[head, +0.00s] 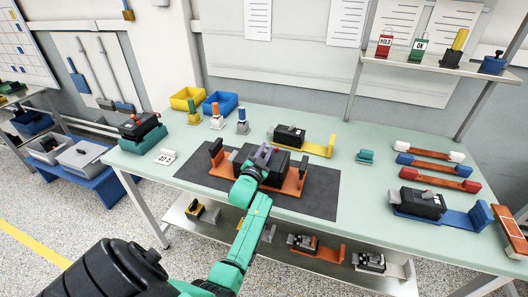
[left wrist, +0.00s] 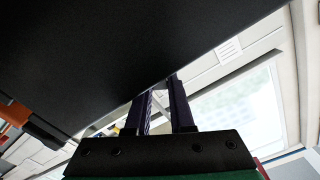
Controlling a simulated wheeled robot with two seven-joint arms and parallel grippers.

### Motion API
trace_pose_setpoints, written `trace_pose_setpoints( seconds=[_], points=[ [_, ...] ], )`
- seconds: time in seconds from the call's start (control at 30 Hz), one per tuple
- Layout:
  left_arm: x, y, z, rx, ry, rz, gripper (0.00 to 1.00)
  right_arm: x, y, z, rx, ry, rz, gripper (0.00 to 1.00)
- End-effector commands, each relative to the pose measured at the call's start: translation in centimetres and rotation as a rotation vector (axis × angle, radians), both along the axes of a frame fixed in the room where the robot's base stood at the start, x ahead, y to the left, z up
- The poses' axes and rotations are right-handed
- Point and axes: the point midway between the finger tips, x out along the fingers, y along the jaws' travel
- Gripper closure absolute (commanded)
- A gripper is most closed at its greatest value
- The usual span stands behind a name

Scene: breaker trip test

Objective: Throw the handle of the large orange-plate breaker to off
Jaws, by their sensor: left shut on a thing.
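The large orange-plate breaker (head: 288,168) sits on a dark mat (head: 325,200) in the middle of the bench. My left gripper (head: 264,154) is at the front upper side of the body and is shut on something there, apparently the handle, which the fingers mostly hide. In the left wrist view the two fingers (left wrist: 164,105) stand close together, their tips reaching the edge of the black body (left wrist: 110,55). The handle's position is hard to tell. My right gripper is not in view.
A yellow-plate breaker (head: 291,135) stands behind, and a blue-plate breaker (head: 420,203) to the right. Red and blue bars (head: 432,168) lie at the right. Yellow (head: 187,98) and blue (head: 220,102) bins and several small plugs stand at the back left.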

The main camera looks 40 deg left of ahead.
Motion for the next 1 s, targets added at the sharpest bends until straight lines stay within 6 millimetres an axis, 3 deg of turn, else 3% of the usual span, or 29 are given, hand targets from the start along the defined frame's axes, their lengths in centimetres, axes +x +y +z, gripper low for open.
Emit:
trace_pose_setpoints(
  seconds=[0.4, 0.43, 0.5, 0.83, 1.0],
  points=[
    [0.0, -0.1, -0.1, 0.011, 0.005, 0.000, 1.00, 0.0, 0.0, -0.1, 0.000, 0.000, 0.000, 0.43],
    [0.0, -0.1, -0.1, 0.011, 0.006, -0.001, 0.75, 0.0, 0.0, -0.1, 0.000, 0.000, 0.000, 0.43],
    [0.0, -0.1, -0.1, 0.011, 0.005, 0.000, 0.49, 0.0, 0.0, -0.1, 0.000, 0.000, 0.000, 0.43],
    [-0.1, -0.1, 0.0, 0.010, 0.004, -0.001, 0.49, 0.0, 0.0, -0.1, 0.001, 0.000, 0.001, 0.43],
    [-1.6, -0.6, -0.2, 0.011, 0.007, -0.001, 0.49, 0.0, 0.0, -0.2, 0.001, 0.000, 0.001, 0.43]
  ],
)
